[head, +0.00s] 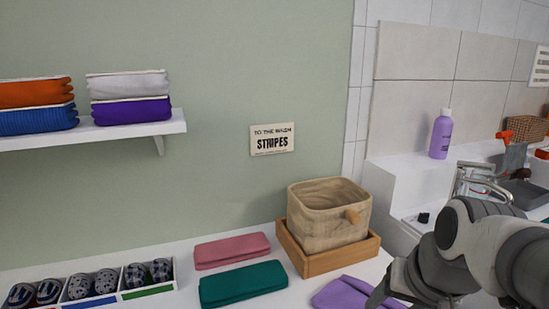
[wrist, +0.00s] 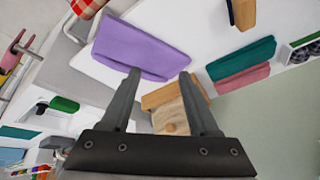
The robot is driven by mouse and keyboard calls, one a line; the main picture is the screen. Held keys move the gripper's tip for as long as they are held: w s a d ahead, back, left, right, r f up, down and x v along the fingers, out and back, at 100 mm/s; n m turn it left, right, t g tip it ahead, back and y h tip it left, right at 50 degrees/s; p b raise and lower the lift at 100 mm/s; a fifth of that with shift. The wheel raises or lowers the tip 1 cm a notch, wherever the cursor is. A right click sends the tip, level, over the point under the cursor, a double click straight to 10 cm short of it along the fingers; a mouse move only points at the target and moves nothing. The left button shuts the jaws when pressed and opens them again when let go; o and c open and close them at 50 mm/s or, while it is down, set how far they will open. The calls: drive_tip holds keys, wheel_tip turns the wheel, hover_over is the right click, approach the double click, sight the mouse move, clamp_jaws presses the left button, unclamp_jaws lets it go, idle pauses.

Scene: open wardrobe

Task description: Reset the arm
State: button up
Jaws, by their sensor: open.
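My arm reaches in from the lower right of the head view, with my gripper (head: 385,292) low at the right, partly cut off by the bottom edge. In the wrist view both fingers of my gripper (wrist: 160,75) stand well apart with nothing held between them. A folded purple cloth (head: 343,291) lies on the white counter beside the gripper. In the wrist view the purple cloth (wrist: 140,45) is beyond the fingertips. I cannot tell how far the fingers are from it.
A beige basket (head: 322,228) sits in a wooden tray (head: 292,250). Pink (head: 232,250) and green (head: 242,284) folded cloths lie left of it. A divided box of shoes (head: 92,301) is at lower left. A shelf (head: 95,133) holds folded cloths. A lilac bottle (head: 440,135) and faucet (head: 470,180) are right.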

drive_tip(key=s+a+n, duration=0.4)
drive_tip(key=s+a, duration=0.1)
wheel_tip(320, 180, up, 15)
drive_tip(key=p, duration=1.3)
drive_tip(key=shift+d+f+t+p, duration=0.2)
drive_tip(key=shift+t+p, duration=0.1)
drive_tip(key=shift+p, duration=0.1)
drive_tip(key=shift+s, duration=0.1)
